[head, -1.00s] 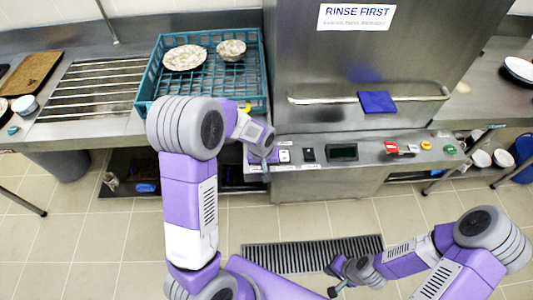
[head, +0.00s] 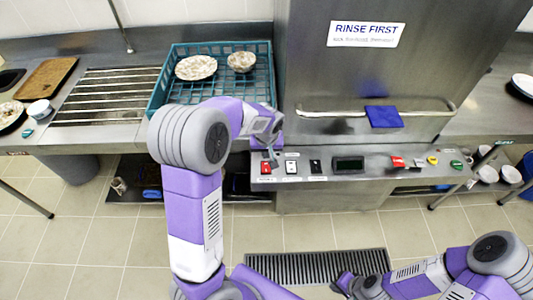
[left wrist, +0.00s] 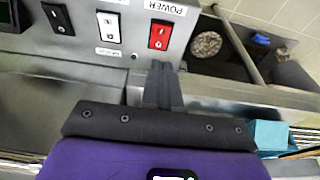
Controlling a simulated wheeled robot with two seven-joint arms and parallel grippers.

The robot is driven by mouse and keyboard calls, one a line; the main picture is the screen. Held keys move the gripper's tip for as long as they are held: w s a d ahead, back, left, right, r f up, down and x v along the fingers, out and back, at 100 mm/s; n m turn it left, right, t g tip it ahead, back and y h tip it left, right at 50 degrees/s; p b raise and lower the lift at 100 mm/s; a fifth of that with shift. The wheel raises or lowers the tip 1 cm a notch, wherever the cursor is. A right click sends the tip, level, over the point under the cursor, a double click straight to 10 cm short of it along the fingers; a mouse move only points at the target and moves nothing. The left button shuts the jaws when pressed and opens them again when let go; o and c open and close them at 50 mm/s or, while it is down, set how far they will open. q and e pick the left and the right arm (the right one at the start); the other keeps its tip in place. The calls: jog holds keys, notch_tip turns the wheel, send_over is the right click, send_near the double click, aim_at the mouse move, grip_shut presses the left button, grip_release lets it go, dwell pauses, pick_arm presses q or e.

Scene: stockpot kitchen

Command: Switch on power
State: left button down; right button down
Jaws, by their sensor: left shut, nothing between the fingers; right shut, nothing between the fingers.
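The red power switch (head: 266,168) is at the left end of the machine's control panel. In the left wrist view the red rocker switch (left wrist: 158,36) shows beside an upside-down POWER label. My left gripper (head: 272,160) is shut and empty, close by the red switch at the panel's left end. In the left wrist view the left gripper's fingertips (left wrist: 164,66) are just short of the red switch; I cannot tell whether they touch the panel. My right gripper (head: 340,284) is low over the floor at lower right, far from the panel; it is shut and empty.
A white switch (head: 291,167), a black switch (head: 316,166), a display (head: 348,164) and coloured buttons (head: 432,160) line the panel. A teal rack (head: 160,92) with dishes stands left of the machine. A blue cloth (head: 383,116) hangs on the handle bar.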

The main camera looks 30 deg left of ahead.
aim_at(266, 171)
pick_arm(q)
jog(key=x, duration=0.3)
jog(key=b+x, duration=0.1)
jog(key=x, duration=0.2)
jog(key=s+x, duration=0.1)
jog(key=x, duration=0.2)
jog(key=shift+d+f+b, duration=0.25)
jog(key=shift+f+b, duration=0.15)
jog(key=shift+f, duration=0.5)
jog(key=shift+f, duration=0.1)
jog(key=shift+s+d+f+b, duration=0.1)
jog(key=shift+f+b, duration=0.25)
jog(key=shift+b, duration=0.25)
jog(key=shift+r, duration=0.1)
jog(key=shift+p+v, duration=0.6)
jog(key=shift+v, duration=0.2)
jog(key=shift+r, duration=0.15)
